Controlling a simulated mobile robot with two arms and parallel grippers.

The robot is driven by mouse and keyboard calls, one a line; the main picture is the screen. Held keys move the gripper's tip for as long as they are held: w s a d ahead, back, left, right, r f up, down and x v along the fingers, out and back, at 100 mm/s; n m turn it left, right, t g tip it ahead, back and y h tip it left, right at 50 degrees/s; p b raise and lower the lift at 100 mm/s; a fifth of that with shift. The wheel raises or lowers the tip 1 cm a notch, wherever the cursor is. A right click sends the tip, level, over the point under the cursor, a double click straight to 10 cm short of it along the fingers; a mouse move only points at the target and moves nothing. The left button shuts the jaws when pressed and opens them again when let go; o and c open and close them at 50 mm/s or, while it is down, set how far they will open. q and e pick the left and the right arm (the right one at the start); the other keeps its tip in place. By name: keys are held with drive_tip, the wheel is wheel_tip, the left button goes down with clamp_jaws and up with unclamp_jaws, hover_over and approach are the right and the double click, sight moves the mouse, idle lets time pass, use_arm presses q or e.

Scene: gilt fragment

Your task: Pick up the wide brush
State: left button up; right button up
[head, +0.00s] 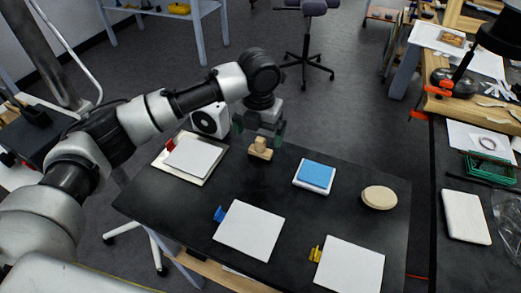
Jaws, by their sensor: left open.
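A small light-wood piece with an upright grip and a wider base, which looks like the wide brush (261,150), stands near the far edge of the black table (215,190). My left gripper (260,134) is above it, pointing down, with its fingers apart on either side of the brush's top. I cannot tell whether the fingers touch it. The brush's bristles are not clear at this size. My right gripper is not in view.
A white box with a black disc (210,120) stands left of the gripper, behind a board with a white sheet (193,157). A blue pad (316,174) and a beige oval (379,197) lie to the right. White sheets (249,230) (348,268) lie in front.

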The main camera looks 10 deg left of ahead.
sight(260, 139)
use_arm(q)
drive_tip(key=f, duration=0.5)
drive_tip(key=shift+w+d+f+p, duration=0.1)
drive_tip(key=shift+w+f+p, duration=0.15)
drive_tip(key=shift+f+p, duration=0.15)
drive_tip(key=shift+c, duration=0.2)
drive_tip(key=c, duration=1)
drive_tip(key=shift+r, duration=0.2)
